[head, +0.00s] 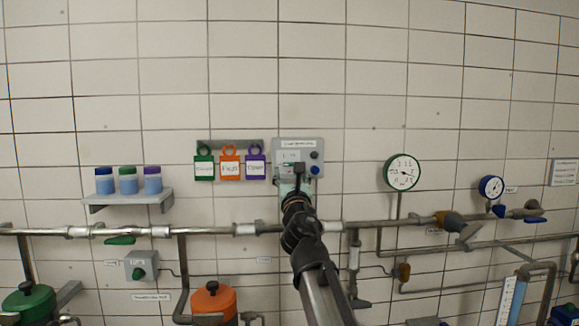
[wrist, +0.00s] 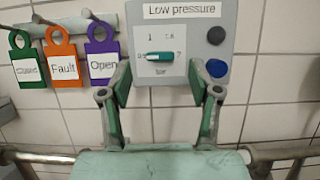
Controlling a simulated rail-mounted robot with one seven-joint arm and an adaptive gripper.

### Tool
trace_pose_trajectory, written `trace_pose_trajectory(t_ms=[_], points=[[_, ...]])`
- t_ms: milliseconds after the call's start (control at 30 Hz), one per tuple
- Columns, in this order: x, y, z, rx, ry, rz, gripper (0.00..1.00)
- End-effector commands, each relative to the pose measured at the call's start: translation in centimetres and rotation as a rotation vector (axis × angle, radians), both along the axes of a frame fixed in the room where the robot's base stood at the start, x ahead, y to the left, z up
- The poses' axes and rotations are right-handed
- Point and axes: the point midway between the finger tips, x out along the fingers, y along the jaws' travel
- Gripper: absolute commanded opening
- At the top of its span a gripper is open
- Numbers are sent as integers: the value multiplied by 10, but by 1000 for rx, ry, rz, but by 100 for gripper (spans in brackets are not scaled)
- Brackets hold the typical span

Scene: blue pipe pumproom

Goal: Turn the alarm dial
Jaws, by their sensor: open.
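The alarm panel is a grey box labelled "Low pressure" (wrist: 222,50) on the tiled wall; the head view also shows it (head: 318,146). Its dial (wrist: 160,57) is a small teal bar lying roughly level on a white scale plate with numbers around it. My gripper (wrist: 159,74) is open and empty. Its green-padded fingertips stand left and right of the dial and slightly below it in the wrist view, with a visible gap on both sides. I cannot tell how far they are from the panel face. In the head view, my gripper (head: 299,170) covers the panel's lower left part.
A dark button (wrist: 216,35) and a blue button (wrist: 217,68) sit right of the dial. Green, orange and purple tags (wrist: 102,55) hang close on the left. A horizontal pipe (head: 215,231) runs below the panel.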

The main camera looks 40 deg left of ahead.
Motion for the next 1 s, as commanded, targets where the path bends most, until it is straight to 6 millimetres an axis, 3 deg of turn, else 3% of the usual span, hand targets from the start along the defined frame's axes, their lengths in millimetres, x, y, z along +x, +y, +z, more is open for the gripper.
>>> trace_pose_trajectory(t_ms=[233, 667, 700, 833, 867, 1000], points=[[23, 23, 13, 0, 0, 0, 62], [27, 27, 15, 0, 0, 0, 62], [27, 27, 15, 0, 0, 0, 55], [27, 27, 15, 0, 0, 0, 9], [27, 27, 15, 0, 0, 0, 2], [27, 27, 16, 0, 0, 0, 2]])
